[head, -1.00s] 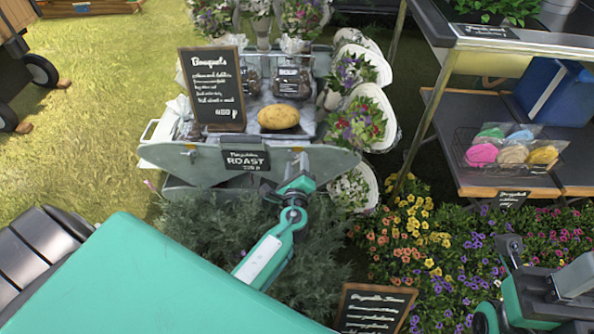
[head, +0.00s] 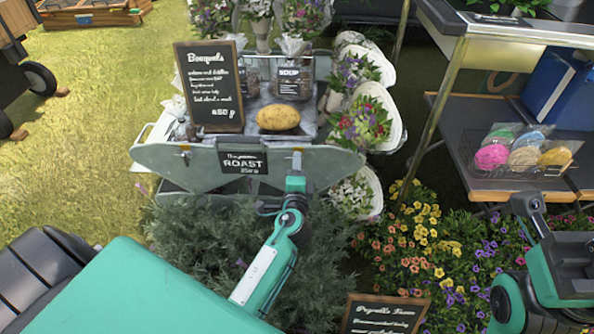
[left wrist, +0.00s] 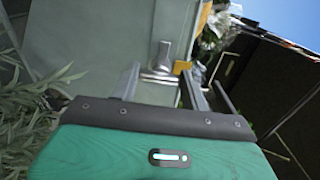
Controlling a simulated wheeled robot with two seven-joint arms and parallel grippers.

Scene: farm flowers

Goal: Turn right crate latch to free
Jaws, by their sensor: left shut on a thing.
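The crate (head: 215,172) is a grey-green box with a black ROAST sign on its front panel. A small metal latch (head: 185,152) sits at the left of that panel. My left gripper (head: 296,165) is at the right end of the panel and covers most of the right latch there. In the left wrist view the right latch (left wrist: 163,57) is a silver piece against the panel, between the two fingers of my left gripper (left wrist: 163,82). The gripper is shut on it. A yellow-orange piece (left wrist: 182,67) shows beside the latch.
A Bouquets board (head: 209,85), a potato-like loaf (head: 278,118) and bagged goods (head: 291,83) stand on the crate. Bouquets (head: 362,125) line its right side. A bush (head: 215,240) fills the space below. A dark shelf table (head: 480,110) stands right.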

